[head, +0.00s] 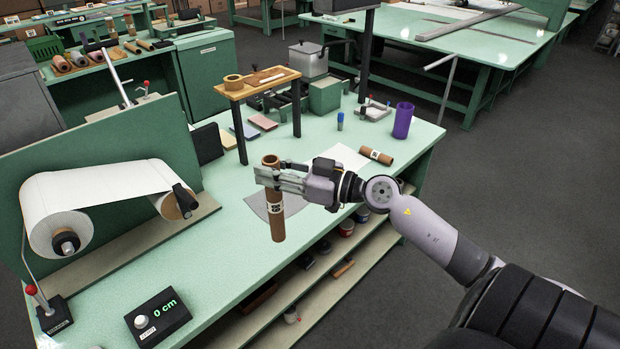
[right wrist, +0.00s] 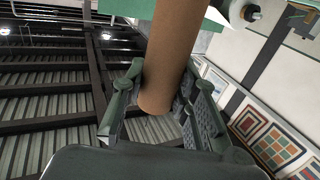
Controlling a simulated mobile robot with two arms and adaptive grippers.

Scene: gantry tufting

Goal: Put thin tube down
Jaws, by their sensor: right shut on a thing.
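In the right wrist view the tube (right wrist: 170,60) lies between the two fingers. Another short brown tube with a label (head: 376,156) lies on the bench to the right of the gripper. My left gripper is not in the head view.
The green bench (head: 225,245) holds a paper roll (head: 105,190) at left, a small display box (head: 160,317) reading 0 cm, a wooden stand (head: 262,82) and a purple cup (head: 403,120). A grey sheet (head: 255,204) lies behind the tube. Bench top left of the tube is clear.

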